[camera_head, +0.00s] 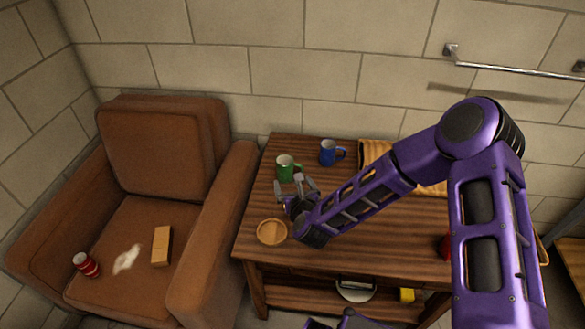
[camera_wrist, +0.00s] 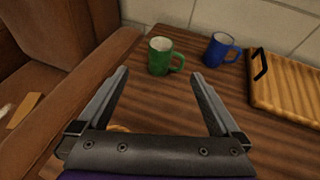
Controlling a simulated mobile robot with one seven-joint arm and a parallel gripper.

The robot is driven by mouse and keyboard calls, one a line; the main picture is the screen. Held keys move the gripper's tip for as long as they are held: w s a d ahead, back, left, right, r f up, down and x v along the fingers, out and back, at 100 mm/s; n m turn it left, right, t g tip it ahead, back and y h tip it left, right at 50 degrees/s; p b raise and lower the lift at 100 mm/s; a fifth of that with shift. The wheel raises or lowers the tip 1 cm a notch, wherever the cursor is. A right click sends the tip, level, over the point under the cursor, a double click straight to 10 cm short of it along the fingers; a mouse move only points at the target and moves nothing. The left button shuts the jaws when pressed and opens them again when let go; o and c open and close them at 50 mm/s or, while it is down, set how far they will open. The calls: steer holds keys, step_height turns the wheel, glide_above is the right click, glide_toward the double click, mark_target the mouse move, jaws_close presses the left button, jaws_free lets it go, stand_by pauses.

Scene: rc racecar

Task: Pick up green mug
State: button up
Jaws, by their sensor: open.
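The green mug (camera_head: 285,169) stands upright near the back left of the wooden table (camera_head: 350,241). Its handle points right, and its white inside shows. In the wrist view the green mug (camera_wrist: 160,57) stands beyond the fingertips, between their lines and apart from them. My gripper (camera_head: 296,181) is open and empty just in front of the mug in the head view. In the wrist view both fingers of my gripper (camera_wrist: 158,75) are spread wide.
A blue mug (camera_head: 328,153) stands right of the green mug. A wooden tray with a black handle (camera_wrist: 288,82) lies further right. A small round wooden bowl (camera_head: 272,232) is at the table's front left. A brown armchair (camera_head: 222,213) stands close along the left side.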

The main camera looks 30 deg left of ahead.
glide_toward(284, 158)
steer(key=shift+b+x, duration=0.4)
steer(key=shift+x, duration=2.4)
jaws_close()
